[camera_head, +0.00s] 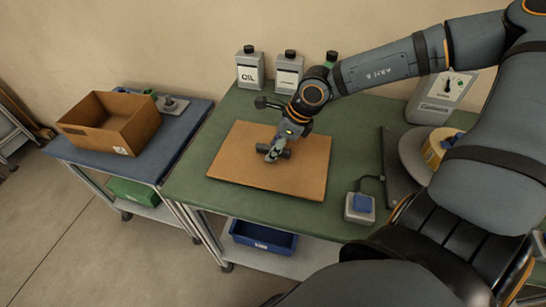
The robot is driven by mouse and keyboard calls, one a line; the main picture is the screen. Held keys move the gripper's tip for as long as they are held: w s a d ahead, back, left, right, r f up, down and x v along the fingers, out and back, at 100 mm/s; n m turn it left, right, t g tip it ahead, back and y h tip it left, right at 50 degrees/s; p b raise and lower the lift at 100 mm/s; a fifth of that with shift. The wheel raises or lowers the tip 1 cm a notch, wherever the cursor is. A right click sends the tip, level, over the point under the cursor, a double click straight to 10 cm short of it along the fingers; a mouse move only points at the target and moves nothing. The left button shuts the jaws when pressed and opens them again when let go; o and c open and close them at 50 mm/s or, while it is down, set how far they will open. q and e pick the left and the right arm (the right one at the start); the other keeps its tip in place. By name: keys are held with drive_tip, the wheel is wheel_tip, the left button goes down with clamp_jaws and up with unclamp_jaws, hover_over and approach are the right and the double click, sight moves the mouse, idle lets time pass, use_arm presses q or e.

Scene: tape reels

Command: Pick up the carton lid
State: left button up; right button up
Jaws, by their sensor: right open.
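The carton lid (237,160) is a flat brown rectangular panel lying on the green worktable (222,120). My right gripper (272,154) is over the middle of the lid, pointing down, with its jaws open. The gripper and wrist hide part of the lid's middle and far edge. I cannot tell whether the fingertips touch the lid. An open, empty-looking brown carton (95,137) stands on the blue-topped cart at the left. My left gripper is not in view.
Several grey containers, one an oil can (249,70), stand along the table's back edge. A box with a blue button (359,207) is right of the lid. A reel (437,150) is farther right. A blue bin (262,237) sits on the lower shelf.

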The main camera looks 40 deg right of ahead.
drive_tip(key=shift+f+b, duration=0.1)
drive_tip(key=shift+b, duration=0.2)
idle(0.4)
drive_tip(key=shift+c, duration=0.5)
clamp_jaws()
